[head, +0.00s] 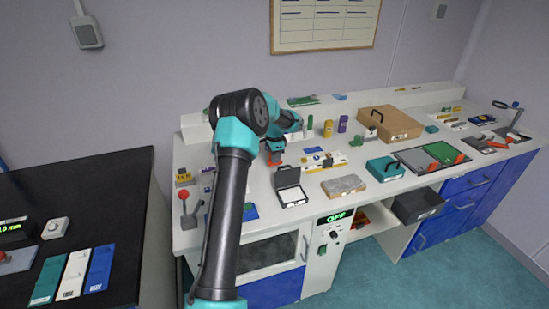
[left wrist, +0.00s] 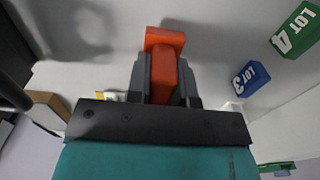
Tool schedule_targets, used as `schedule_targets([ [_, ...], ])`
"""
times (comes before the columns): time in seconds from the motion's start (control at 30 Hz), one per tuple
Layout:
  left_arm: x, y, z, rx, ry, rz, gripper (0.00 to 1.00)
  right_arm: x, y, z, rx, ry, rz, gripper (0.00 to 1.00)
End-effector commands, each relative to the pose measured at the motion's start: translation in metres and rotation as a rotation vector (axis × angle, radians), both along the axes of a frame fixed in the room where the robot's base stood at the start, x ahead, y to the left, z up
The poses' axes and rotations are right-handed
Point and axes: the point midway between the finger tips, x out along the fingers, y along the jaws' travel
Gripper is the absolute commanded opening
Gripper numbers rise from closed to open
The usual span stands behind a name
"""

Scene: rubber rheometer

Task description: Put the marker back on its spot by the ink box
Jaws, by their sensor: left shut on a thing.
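My left gripper (head: 275,160) reaches over the white bench from the left and points down. In the left wrist view its fingers (left wrist: 163,80) are shut on an orange block-like piece (left wrist: 165,42), which I take to be the marker. The piece sticks out past the fingertips, close to the pale surface; I cannot tell whether it touches. A dark case with a raised lid and a pale label (head: 290,188), perhaps the ink box, stands just in front of the gripper in the head view. The marker's spot cannot be made out. My right gripper is not in view.
A blue LOT 3 block (left wrist: 251,78) and a green LOT 4 block (left wrist: 297,30) stand right of the fingers in the wrist view. A grey-brown slab (head: 344,185), a teal case (head: 385,168) and a cardboard box (head: 390,124) stand to the right on the bench.

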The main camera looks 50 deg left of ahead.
Motion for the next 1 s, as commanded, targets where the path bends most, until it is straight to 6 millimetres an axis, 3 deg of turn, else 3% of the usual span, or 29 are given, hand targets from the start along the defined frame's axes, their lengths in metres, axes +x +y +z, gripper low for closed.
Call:
schedule_targets([
  [0.47,-0.0002,0.0004,-0.0073,0.000,-0.001,0.001,0.06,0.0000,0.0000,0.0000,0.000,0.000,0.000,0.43],
  [0.5,-0.0002,0.0004,-0.0069,0.000,-0.001,0.001,0.25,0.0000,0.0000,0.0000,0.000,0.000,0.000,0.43],
  [0.73,-0.0002,0.0004,-0.0068,0.000,-0.001,0.001,0.47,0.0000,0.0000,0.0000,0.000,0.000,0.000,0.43],
  [1.0,-0.0001,0.0004,-0.0059,0.000,-0.001,0.001,0.47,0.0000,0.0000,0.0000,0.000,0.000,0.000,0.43],
])
